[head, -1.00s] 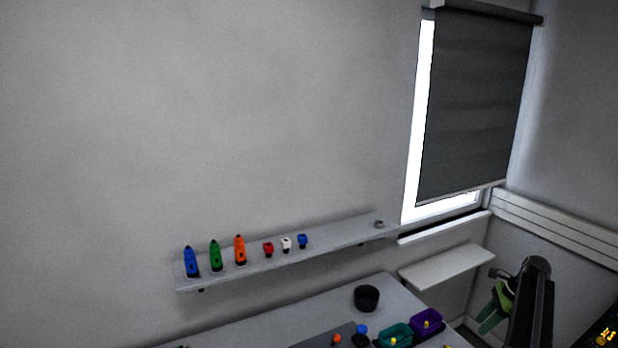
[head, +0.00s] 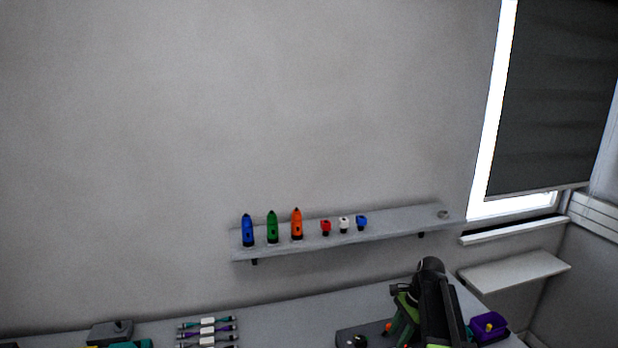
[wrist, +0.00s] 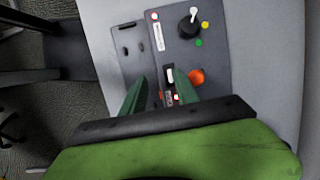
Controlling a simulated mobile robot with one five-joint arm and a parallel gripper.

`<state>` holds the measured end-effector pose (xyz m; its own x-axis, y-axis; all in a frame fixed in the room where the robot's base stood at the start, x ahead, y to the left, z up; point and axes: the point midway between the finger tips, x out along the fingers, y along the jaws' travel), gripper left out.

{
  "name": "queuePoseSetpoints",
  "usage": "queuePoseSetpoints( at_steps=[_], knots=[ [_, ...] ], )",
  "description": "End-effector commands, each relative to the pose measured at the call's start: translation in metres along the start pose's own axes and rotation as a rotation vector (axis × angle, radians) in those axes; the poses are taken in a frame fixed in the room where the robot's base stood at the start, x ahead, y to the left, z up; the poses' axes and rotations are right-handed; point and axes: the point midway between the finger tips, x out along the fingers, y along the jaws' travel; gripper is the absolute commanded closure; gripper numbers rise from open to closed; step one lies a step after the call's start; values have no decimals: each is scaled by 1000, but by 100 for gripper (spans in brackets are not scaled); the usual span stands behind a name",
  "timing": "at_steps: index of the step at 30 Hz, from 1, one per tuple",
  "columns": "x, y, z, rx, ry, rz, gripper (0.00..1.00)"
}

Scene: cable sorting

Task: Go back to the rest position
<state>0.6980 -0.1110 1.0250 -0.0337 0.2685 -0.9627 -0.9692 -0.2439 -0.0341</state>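My gripper (wrist: 160,84) shows in the wrist view with its two green fingers apart and nothing between the tips but the panel beyond. In the head view my arm stands over the right part of the grey table (head: 285,318), with green gripper parts low beside it and the fingertips not clear. Beyond the fingers in the wrist view is a dark grey panel (wrist: 215,62) with a black knob, an orange button (wrist: 196,77), a small switch and yellow and green lights. In the head view my arm partly hides this panel.
Several banded cables (head: 208,330) lie at the table's left, near a dark device (head: 110,332). A wall shelf (head: 390,222) holds blue, green and orange tools and small connectors. A side ledge (head: 515,270) is at right.

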Motion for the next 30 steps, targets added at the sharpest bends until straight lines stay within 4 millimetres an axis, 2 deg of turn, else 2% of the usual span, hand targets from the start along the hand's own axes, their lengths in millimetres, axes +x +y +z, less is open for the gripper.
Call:
queuePoseSetpoints(
  at_steps=[1,3,6,8,10,12,14,18,30],
  knots=[
    [25,10,33,-104,19,19,64],
    [46,19,70,-263,50,43,64],
    [74,45,117,-536,101,86,64],
    [82,62,134,-705,133,110,64],
    [82,83,137,-881,168,140,64],
    [78,96,130,-1021,195,166,64],
    [77,99,126,-1126,208,186,64],
    [76,94,122,-1281,213,209,64],
    [76,93,124,-1315,208,211,64]
  ],
)
